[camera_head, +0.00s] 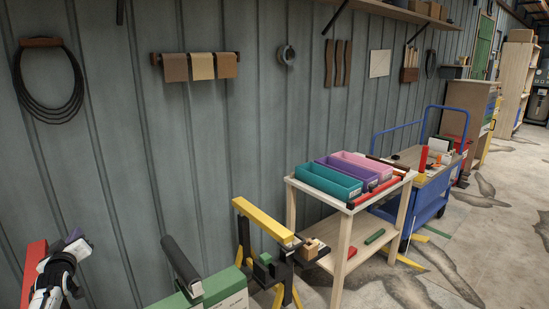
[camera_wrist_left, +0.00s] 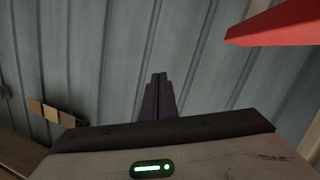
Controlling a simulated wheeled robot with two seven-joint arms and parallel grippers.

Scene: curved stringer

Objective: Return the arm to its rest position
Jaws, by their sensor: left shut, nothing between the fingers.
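My left arm comes in at the lower left corner of the head view. Its gripper (camera_head: 73,237) is raised in front of the grey wall and holds nothing. In the left wrist view the dark fingers of the gripper (camera_wrist_left: 157,82) are together, with bare corrugated wall behind them. A red part (camera_head: 33,268) stands just left of the arm; a red piece (camera_wrist_left: 285,25) also shows at the upper right of the wrist view. I cannot tell whether anything touches it. My right gripper is not in view.
A green-topped object (camera_head: 218,288) with a dark bar stands at bottom centre. A yellow beam (camera_head: 262,220) lies on a stand beside it. A cart with teal (camera_head: 326,181), purple and pink bins stands to the right. A coiled cable (camera_head: 47,82) hangs on the wall (camera_head: 120,140).

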